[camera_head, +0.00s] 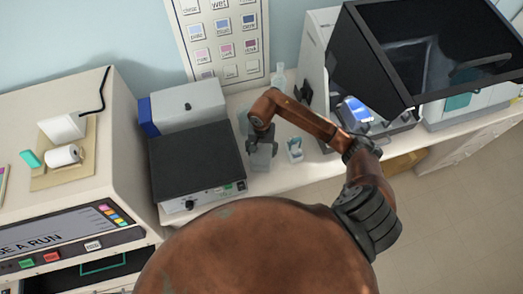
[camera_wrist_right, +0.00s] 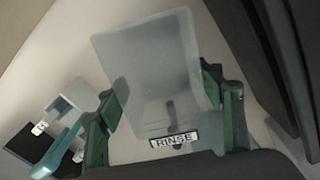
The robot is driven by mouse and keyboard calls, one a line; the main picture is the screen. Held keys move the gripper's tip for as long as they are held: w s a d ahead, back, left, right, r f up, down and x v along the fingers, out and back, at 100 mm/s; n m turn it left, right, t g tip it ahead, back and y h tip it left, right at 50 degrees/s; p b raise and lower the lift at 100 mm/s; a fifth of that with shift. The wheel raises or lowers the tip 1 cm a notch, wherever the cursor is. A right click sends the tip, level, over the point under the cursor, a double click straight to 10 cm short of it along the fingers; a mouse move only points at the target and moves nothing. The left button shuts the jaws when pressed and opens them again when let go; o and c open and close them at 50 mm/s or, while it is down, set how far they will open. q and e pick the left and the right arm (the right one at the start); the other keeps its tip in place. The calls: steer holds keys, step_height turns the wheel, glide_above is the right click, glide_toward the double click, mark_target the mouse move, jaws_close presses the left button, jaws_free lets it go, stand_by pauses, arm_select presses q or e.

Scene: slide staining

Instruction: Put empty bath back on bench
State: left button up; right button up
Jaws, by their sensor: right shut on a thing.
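The bath (camera_wrist_right: 150,70) is a clear, greyish square-sided container with a "RINSE" label; it looks empty in the right wrist view. My right gripper (camera_wrist_right: 160,112) is shut on it, with a green-padded finger on either side. In the head view the bath (camera_head: 260,160) shows below my right gripper (camera_head: 263,138), over the bench (camera_head: 300,178) just right of the black-topped device. I cannot tell whether its base touches the bench. My left gripper is not in view.
The black-topped device (camera_head: 197,165) stands close on the left. A small white and teal holder (camera_head: 294,150) stands close on the right. A clear bottle (camera_head: 279,78) is behind. A dark-screened machine (camera_head: 430,45) is at right. Bare bench shows in front of the holder.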

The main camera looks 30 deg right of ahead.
mark_target(261, 157)
steer(key=shift+w+f, duration=0.1)
steer(key=shift+f, duration=0.25)
steer(key=o, duration=1.9)
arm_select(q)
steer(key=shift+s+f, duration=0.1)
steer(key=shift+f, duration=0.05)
arm_select(e)
steer(key=shift+r, duration=0.55)
arm_select(q)
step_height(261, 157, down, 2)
steer(key=b, duration=0.2)
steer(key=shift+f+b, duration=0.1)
steer(key=shift+b, duration=0.25)
arm_select(e)
step_height(261, 157, up, 11)
steer(key=shift+r, duration=0.15)
